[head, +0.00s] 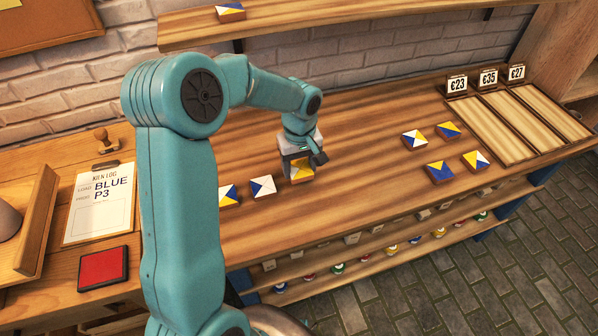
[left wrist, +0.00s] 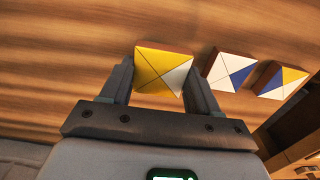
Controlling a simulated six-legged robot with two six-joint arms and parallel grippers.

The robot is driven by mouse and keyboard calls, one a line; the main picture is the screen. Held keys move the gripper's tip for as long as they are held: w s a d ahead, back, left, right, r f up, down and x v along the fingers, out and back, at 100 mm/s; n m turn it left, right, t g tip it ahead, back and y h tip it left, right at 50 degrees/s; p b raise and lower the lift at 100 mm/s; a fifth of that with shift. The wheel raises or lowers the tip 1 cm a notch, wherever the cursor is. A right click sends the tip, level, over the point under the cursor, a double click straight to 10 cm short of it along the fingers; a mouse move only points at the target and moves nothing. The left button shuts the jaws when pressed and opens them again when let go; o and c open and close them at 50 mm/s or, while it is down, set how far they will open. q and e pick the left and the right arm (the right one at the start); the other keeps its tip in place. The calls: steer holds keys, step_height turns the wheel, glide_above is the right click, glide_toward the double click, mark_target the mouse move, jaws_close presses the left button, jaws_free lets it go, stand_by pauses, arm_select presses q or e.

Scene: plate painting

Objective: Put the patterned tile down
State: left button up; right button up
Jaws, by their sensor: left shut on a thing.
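A yellow and white patterned tile (head: 301,171) is between the fingers of my left gripper (head: 302,165) over the middle of the wooden bench. It also shows in the left wrist view (left wrist: 162,70), with a finger at each side; my left gripper (left wrist: 160,85) is shut on it. Whether the tile touches the bench top (head: 350,190) I cannot tell. A white and blue tile (head: 263,188) lies just left of it in the head view, and a yellow, white and blue tile (head: 229,196) lies further left. My right gripper is not in view.
Several patterned tiles (head: 440,172) lie apart on the bench to the right. Slotted trays with price cards (head: 457,84) stand at the back right. A clipboard (head: 98,205) and a red pad (head: 103,268) lie at left. Another tile (head: 230,12) is on the upper shelf.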

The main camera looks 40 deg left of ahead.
mark_target(299, 169)
arm_select(q)
step_height(299, 169, down, 3)
steer(key=shift+w+f, duration=0.1)
steer(key=shift+r, duration=0.2)
steer(key=shift+f, duration=0.1)
steer(key=shift+f+b, duration=0.2)
steer(key=shift+b, duration=0.1)
steer(key=o, duration=1.1)
steer(key=shift+o, duration=0.2)
steer(key=shift+r, duration=0.1)
step_height(299, 169, up, 12)
steer(key=p, duration=0.1)
steer(key=shift+r, duration=0.15)
